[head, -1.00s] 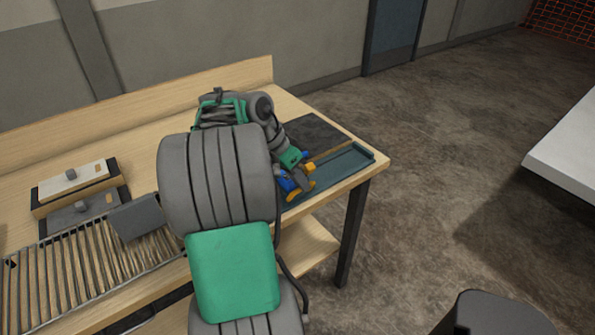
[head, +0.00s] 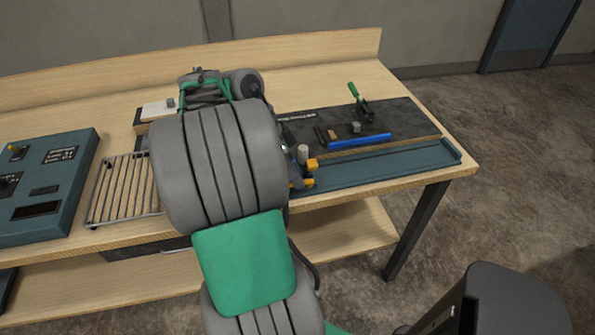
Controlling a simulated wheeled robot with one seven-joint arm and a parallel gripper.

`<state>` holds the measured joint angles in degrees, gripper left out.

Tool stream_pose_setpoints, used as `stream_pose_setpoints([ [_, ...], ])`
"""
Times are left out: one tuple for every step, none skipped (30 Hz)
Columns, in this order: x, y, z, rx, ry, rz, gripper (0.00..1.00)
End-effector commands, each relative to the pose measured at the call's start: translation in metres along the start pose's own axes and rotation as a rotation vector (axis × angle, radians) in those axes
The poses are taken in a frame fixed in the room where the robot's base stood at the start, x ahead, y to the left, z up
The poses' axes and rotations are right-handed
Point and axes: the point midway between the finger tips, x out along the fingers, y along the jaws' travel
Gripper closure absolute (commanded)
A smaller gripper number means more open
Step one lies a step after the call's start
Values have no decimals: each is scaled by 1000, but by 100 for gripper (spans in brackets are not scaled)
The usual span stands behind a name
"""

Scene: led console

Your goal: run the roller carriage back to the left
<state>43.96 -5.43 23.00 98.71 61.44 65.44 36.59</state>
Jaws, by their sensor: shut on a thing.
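My gripper (head: 309,174) is low over the near side of the workbench, at the left part of a long teal rail (head: 400,165). My own arm hides most of it; only yellow-orange pieces show at its end. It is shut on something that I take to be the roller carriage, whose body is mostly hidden. A short pale cylinder (head: 303,153) stands just behind the gripper; I cannot tell whether it belongs to the carriage. The rail is bare to the right of the gripper, up to its raised end.
Behind the rail, a blue bar (head: 345,141) lies on a dark mat (head: 405,115) with a green-handled clamp (head: 362,102). To the left are a slatted rack (head: 122,188) and a teal console (head: 50,185).

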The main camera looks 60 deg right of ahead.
Motion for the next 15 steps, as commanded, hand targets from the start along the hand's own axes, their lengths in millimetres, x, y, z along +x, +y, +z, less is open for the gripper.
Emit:
stream_pose_setpoints([
  [-3,-1,1,3,-2,-4,100],
  [-3,-1,1,4,-3,-4,100],
  [-3,-1,2,4,-3,-3,100],
  [-3,-1,2,4,-4,-3,100],
  [-3,-1,2,4,-4,-3,100],
  [-4,-1,3,3,-4,-4,100],
  [-4,-1,3,3,-4,-4,100],
  [-4,-1,3,2,-4,-4,100],
  [-4,-1,3,1,-5,-4,100],
  [-4,-1,4,0,-5,-4,100],
  [-4,-1,4,0,-5,-4,100],
  [-4,-1,4,-1,-5,-4,100],
  [-4,-1,4,-1,-6,-4,87],
  [-4,-1,4,-1,-5,-5,84],
  [-4,-1,4,-1,-5,-4,81],
])
